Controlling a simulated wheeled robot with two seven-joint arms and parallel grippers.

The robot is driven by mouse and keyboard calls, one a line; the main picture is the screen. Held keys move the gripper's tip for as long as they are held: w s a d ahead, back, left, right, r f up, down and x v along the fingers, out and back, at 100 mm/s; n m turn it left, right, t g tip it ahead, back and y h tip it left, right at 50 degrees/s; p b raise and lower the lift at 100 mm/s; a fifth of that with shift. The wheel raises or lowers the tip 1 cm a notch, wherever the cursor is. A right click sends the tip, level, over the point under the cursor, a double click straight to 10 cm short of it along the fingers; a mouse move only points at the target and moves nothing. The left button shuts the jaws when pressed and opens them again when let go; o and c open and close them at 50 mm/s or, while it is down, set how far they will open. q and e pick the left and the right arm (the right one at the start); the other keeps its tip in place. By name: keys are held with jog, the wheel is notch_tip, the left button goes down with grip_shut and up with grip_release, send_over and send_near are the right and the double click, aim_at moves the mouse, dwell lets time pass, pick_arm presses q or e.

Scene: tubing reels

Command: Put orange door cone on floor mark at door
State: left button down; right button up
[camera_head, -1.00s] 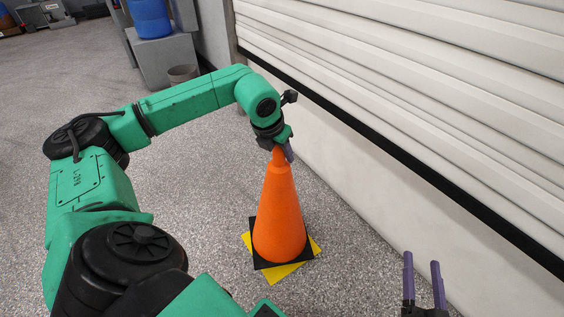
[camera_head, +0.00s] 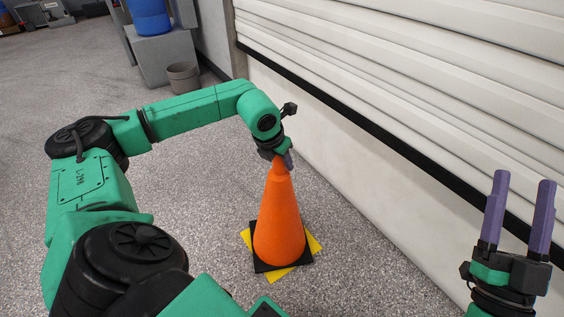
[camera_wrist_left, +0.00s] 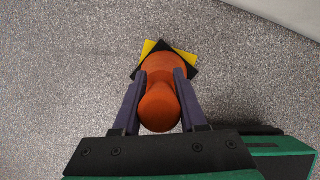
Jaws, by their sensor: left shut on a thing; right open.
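The orange cone (camera_head: 279,218) with a black square base (camera_head: 257,262) stands upright over the yellow floor mark (camera_head: 288,272). Only corners of the mark show around the base, which is turned relative to it. My left gripper (camera_head: 283,160) is shut on the top of the cone. In the left wrist view the cone (camera_wrist_left: 160,106) is between the two purple fingers of this gripper (camera_wrist_left: 158,100), and the mark (camera_wrist_left: 150,47) shows beyond the base. I cannot tell if the base touches the floor. My right gripper (camera_head: 518,205) is open and empty at the lower right.
A white shutter door (camera_head: 400,70) above a pale low wall (camera_head: 340,145) runs along the right. A grey bin (camera_head: 184,78) and a blue drum (camera_head: 150,17) on a grey block (camera_head: 163,58) stand at the back. The speckled floor (camera_head: 195,190) around the cone is clear.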

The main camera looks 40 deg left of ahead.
pick_arm(q)
jog(key=shift+c, duration=2.3)
grip_release()
jog(key=shift+f, duration=0.1)
pick_arm(e)
jog(key=shift+s+d+r, duration=0.1)
jog(key=shift+s+r, duration=0.05)
jog(key=shift+r, duration=0.35)
